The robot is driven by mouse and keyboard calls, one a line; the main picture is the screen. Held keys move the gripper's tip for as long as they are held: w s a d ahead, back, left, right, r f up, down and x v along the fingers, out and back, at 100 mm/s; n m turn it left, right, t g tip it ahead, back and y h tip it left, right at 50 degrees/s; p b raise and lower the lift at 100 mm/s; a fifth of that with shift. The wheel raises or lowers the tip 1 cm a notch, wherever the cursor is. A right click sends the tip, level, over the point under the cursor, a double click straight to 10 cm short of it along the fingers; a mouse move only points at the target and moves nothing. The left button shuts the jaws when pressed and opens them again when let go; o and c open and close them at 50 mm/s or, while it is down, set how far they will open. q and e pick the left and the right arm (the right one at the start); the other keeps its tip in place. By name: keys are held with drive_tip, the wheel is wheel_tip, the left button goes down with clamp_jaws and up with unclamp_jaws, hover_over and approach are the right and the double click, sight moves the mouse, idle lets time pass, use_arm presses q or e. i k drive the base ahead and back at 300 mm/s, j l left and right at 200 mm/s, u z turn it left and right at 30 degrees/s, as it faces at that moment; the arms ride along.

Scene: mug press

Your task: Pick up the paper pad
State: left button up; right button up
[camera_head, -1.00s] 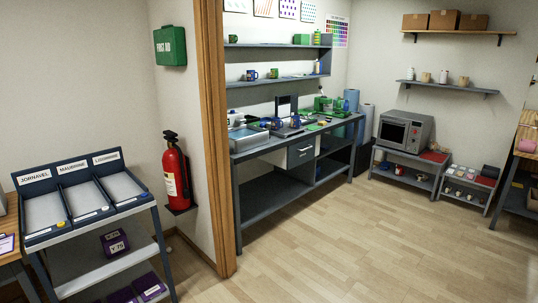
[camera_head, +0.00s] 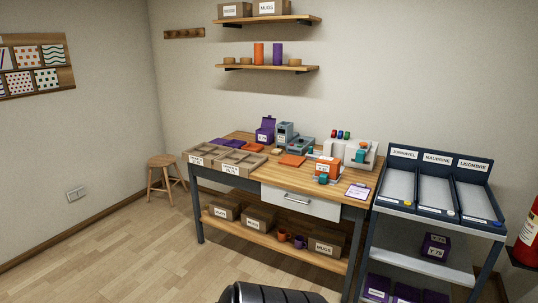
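A small white sheet-like item with a purple edge (camera_head: 358,191) lies flat at the right front corner of the wooden workbench (camera_head: 330,200). It looks like the paper pad, but it is too small to be sure. Nothing is touching it except the bench top. Neither of my grippers is in view. A dark ribbed part of my own body shows at the bottom edge, well short of the bench.
Trays (camera_head: 236,161), an orange box (camera_head: 327,167) and a grey machine (camera_head: 350,155) crowd the bench. A labelled three-slot rack (camera_head: 436,212) stands close to its right. A stool (camera_head: 165,178) is at left. Floor before the bench's left part is clear.

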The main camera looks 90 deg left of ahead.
sight(277, 151)
drive_tip(key=u, duration=2.3)
drive_tip(key=i+j+u, duration=0.15)
drive_tip(key=i+u, duration=0.95)
drive_tip(key=u, duration=0.15)
drive_tip(key=i+j+u, duration=0.15)
drive_tip(key=i+u, duration=0.95)
drive_tip(key=i+z, duration=0.35)
drive_tip(key=i+j+z, duration=0.15)
drive_tip(key=z, duration=0.2)
drive_tip(key=i+j+z, duration=0.2)
drive_tip(key=i+z, duration=0.15)
drive_tip(key=i+j+z, duration=0.1)
drive_tip(key=z, duration=0.4)
drive_tip(key=i+j+z, duration=0.2)
drive_tip(key=z, duration=0.25)
drive_tip(key=i+j+z, duration=0.1)
drive_tip(key=j+z, duration=0.15)
drive_tip(key=z, duration=0.25)
drive_tip(key=i+j+z, duration=0.1)
drive_tip(key=j+z, duration=0.15)
drive_tip(key=z, duration=0.2)
